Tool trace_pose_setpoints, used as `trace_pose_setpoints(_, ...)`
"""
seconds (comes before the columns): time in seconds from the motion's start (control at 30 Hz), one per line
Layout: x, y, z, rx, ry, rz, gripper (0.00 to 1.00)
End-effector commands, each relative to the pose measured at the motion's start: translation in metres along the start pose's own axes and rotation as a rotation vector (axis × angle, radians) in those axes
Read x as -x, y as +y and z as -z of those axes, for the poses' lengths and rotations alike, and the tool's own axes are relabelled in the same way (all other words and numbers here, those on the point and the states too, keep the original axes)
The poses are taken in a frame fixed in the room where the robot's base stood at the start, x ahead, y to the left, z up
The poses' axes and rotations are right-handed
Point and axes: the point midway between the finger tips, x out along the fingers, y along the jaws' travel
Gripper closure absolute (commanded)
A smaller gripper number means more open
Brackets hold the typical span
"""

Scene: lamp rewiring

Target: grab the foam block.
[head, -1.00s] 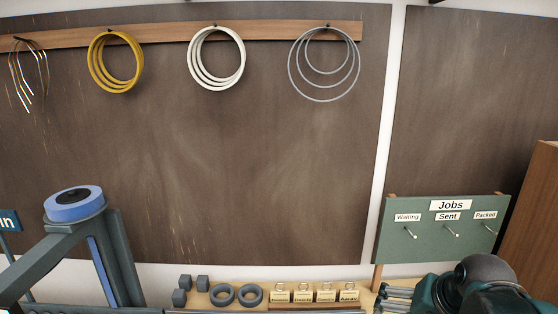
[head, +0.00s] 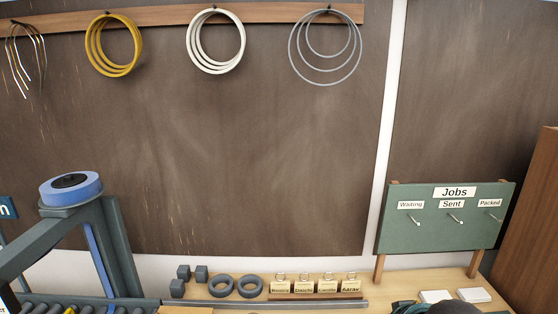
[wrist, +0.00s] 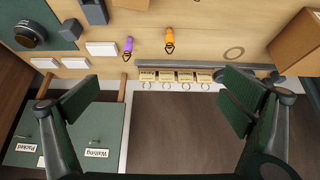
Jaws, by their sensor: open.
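No thing here can be told for sure as the foam block. Several small dark grey cubes, possibly foam, stand at the back of the bench in the head view, one of them (head: 201,272) left of two dark rings.
A green Jobs board (head: 445,225) with pegs stands at the right. Purple (wrist: 128,47) and orange (wrist: 169,40) tools, white pads (wrist: 101,48) and a brown box (wrist: 300,43) are around. Wire coils (head: 215,42) hang on the wall.

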Motion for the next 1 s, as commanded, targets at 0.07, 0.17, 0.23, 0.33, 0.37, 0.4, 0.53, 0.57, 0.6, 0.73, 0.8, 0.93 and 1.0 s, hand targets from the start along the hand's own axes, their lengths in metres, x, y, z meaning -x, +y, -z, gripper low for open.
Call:
trace_pose_setpoints(0.07,0.0002,0.0001,0.0002,-0.001,0.0,0.0,0.0)
trace_pose_setpoints(0.17,0.0002,0.0001,0.0002,-0.001,0.0,0.0,0.0)
trace_pose_setpoints(0.23,0.0001,0.0002,0.0002,-0.001,0.0,0.0,0.0)
trace_pose_setpoints(0.33,0.0001,0.0002,0.0001,-0.002,0.0,0.0,0.0)
trace_pose_setpoints(0.37,0.0001,0.0002,0.0001,-0.002,-0.001,0.0,0.04)
trace_pose_setpoints(0.4,0.0001,0.0002,0.0001,-0.002,-0.001,0.0,0.09)
trace_pose_setpoints(0.53,0.0,0.0002,0.0001,-0.002,-0.001,0.0,0.26)
trace_pose_setpoints(0.57,0.0,0.0002,0.0001,-0.002,-0.001,0.0,0.3)
trace_pose_setpoints(0.6,0.0,0.0002,0.0001,-0.002,-0.001,0.0,0.36)
trace_pose_setpoints(0.73,0.0,0.0002,0.0,-0.002,-0.001,0.0,0.53)
trace_pose_setpoints(0.8,0.0,0.0002,0.0,-0.002,-0.001,0.0,0.55)
trace_pose_setpoints(0.93,0.0,0.0002,0.0,-0.002,-0.001,0.0,0.55)
trace_pose_setpoints(1.0,0.0,0.0002,0.0,-0.002,-0.001,0.0,0.55)
